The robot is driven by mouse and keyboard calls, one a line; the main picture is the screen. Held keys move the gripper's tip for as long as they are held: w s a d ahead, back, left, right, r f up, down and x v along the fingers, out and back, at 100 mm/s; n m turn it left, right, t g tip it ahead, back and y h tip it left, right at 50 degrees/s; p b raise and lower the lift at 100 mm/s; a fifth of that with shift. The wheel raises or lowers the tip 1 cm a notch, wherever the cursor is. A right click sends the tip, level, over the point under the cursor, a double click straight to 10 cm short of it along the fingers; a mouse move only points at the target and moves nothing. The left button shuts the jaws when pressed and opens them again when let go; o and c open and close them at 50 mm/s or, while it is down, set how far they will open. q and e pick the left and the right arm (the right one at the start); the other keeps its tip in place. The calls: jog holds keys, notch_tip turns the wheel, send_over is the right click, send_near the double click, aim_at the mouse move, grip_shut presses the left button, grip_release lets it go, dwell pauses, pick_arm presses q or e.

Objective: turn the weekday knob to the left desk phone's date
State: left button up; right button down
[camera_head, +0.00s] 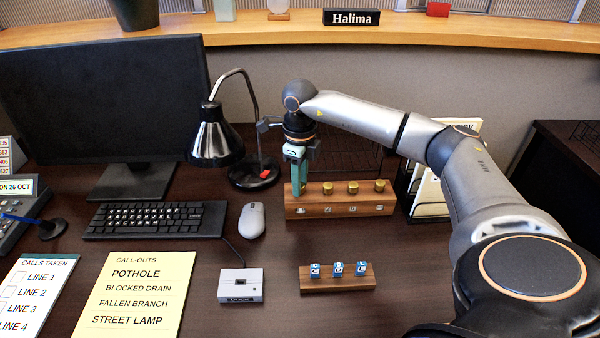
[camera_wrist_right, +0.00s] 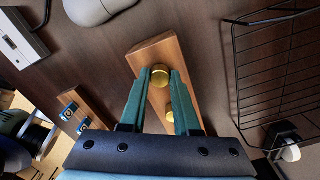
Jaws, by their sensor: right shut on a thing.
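The left desk phone (camera_head: 12,225) stands at the left edge, partly cut off. Its display (camera_head: 15,188) reads "ON 26 OCT", with the start cut off. A wooden block (camera_head: 340,204) carries a row of brass knobs, with small white marks on its front too small to read. My right gripper (camera_head: 298,188) points down at the block's left end and hides the leftmost knob in the head view. In the right wrist view, the right gripper (camera_wrist_right: 160,74) is shut on the brass end knob (camera_wrist_right: 160,79). My left gripper is not in view.
A desk lamp (camera_head: 216,137) and a mouse (camera_head: 251,220) stand left of the block. A wire basket (camera_wrist_right: 270,70) stands behind it, a paper rack (camera_head: 431,195) to its right. A smaller wooden stand (camera_head: 338,284) with blue cubes sits in front.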

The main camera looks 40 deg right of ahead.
jog(key=shift+r+m+p, duration=0.15)
jog(key=shift+m+p, duration=0.35)
jog(key=shift+m, duration=0.4)
jog(key=shift+m+p, duration=0.5)
jog(key=shift+m, duration=1)
jog(key=shift+w+p, duration=0.1)
jog(key=shift+p, duration=0.2)
jog(key=c, duration=0.6)
grip_release()
